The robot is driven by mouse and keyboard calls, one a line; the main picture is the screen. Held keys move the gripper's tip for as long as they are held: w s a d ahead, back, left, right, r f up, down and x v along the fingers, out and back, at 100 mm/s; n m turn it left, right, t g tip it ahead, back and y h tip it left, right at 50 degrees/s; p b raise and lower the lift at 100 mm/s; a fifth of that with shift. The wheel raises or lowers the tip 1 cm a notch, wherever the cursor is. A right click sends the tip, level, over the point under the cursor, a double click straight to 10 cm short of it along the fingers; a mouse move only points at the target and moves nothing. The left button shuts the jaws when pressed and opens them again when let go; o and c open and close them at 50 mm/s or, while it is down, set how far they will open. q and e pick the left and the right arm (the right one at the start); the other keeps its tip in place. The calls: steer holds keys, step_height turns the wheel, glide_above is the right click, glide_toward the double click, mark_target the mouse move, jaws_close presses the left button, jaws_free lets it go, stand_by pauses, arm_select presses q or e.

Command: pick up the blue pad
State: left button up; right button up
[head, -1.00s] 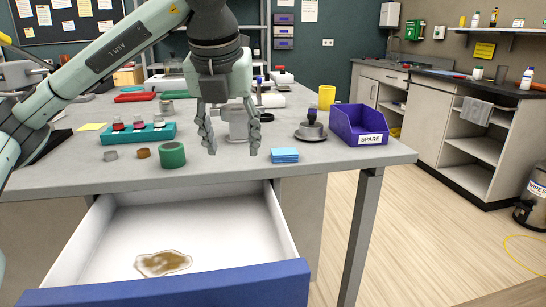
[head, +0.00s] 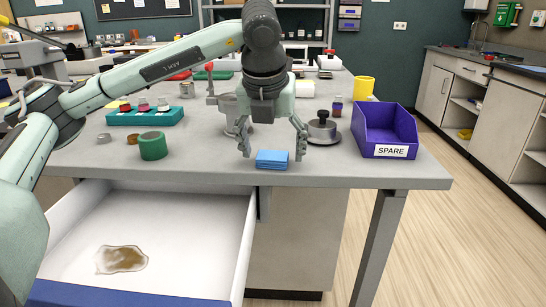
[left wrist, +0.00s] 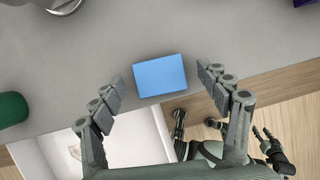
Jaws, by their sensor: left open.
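The blue pad (head: 272,159) lies flat on the grey table near its front edge in the head view. It looks like a small stack of light blue sheets. My left gripper (head: 272,153) is open above the pad, with one finger on each side of it. In the left wrist view the pad (left wrist: 159,75) lies between and just ahead of the open fingertips (left wrist: 161,90), with bare table on both sides of it. The fingers do not visibly touch it. My right gripper cannot be made out in the head view.
An open drawer (head: 215,240) with a brown stain (head: 121,259) juts out below the table. A purple SPARE bin (head: 386,130), a dark round weight-like object (head: 323,128), a green roll (head: 153,146) and a teal rack (head: 144,117) stand around the pad.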

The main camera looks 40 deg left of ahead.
mark_target(274, 151)
arm_select(q)
steer(key=shift+a+f, duration=0.1)
steer(key=shift+f, duration=0.1)
steer(key=c, duration=0.8)
steer(key=shift+c, duration=0.3)
arm_select(e)
steer(key=shift+w, duration=0.1)
steer(key=shift+r, duration=0.1)
arm_select(q)
steer(key=shift+w+r, duration=0.1)
steer(key=shift+r, duration=0.5)
step_height(274, 151, up, 3)
steer(key=shift+f, duration=0.15)
steer(key=w+a+r, duration=0.2)
steer(key=a+r, duration=0.5)
steer(key=a, duration=0.4)
steer(key=shift+w+b, duration=0.35)
steer(key=shift+b, duration=0.05)
arm_select(e)
steer(key=shift+r, duration=0.65)
